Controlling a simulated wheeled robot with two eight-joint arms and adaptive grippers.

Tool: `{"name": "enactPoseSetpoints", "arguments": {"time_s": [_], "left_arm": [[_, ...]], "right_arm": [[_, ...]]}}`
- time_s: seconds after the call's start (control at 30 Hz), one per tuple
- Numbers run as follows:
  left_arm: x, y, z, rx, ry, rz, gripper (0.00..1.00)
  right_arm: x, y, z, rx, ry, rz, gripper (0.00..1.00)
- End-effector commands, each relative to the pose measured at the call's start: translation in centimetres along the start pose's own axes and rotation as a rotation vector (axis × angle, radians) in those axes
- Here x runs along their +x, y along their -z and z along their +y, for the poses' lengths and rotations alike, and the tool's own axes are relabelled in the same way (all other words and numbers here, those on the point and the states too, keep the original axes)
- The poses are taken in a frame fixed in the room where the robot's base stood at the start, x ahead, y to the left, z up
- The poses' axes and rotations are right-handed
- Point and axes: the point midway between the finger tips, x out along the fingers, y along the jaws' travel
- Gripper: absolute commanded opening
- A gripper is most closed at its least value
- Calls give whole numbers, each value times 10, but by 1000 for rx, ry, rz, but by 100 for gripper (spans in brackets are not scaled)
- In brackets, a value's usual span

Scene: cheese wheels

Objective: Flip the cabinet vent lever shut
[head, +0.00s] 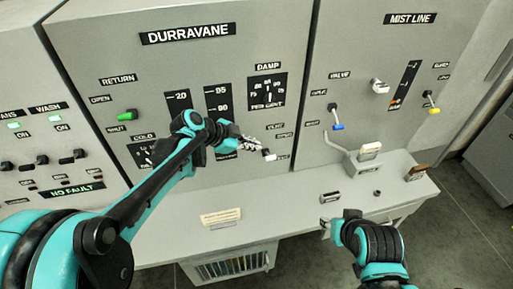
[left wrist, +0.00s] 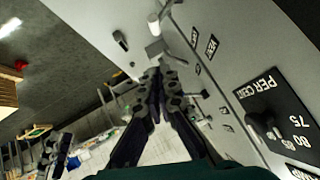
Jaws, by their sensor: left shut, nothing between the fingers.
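The vent lever (head: 269,156) is a short lever with a white tip, low on the right of the DURRAVANE cabinet (head: 190,65), below the DAMP dial. Small labels stand above it, too blurred to read surely. My left gripper (head: 256,146) is shut and empty, its tips close to the lever on its left; whether they touch is unclear. In the left wrist view, the shut fingertips (left wrist: 153,72) point at pale lever-like parts along the panel; I cannot tell which is the vent lever. My right gripper (head: 326,226) is low, over the shelf edge; its fingers are hardly visible.
A green-tipped lever (head: 126,116) sits left under RETURN. The MIST LINE cabinet (head: 340,55) at right carries a blue-tipped lever (head: 337,127), a yellow-tipped lever (head: 433,109) and a white handle (head: 379,86). A shelf (head: 280,210) juts out below, with a wire basket (head: 235,263) under it.

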Motion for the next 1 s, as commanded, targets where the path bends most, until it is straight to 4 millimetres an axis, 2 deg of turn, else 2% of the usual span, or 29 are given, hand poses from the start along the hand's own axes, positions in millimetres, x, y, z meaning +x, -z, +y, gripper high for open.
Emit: {"name": "enactPoseSetpoints", "arguments": {"time_s": [0.2, 0.4, 0.63, 1.0], "left_arm": [[48, 0, 1, 3, -3, 1, 0], [87, -4, 1, 0, -1, 0, 0], [105, -24, 0, 0, 0, 0, 0], [108, -28, 0, 0, -1, 0, 0]], "right_arm": [[6, -4, 0, 0, 0, 0, 40], [10, -7, 0, 0, 0, 0, 40], [13, -9, 0, 0, 0, 0, 40], [13, -9, 0, 0, 0, 0, 40]]}}
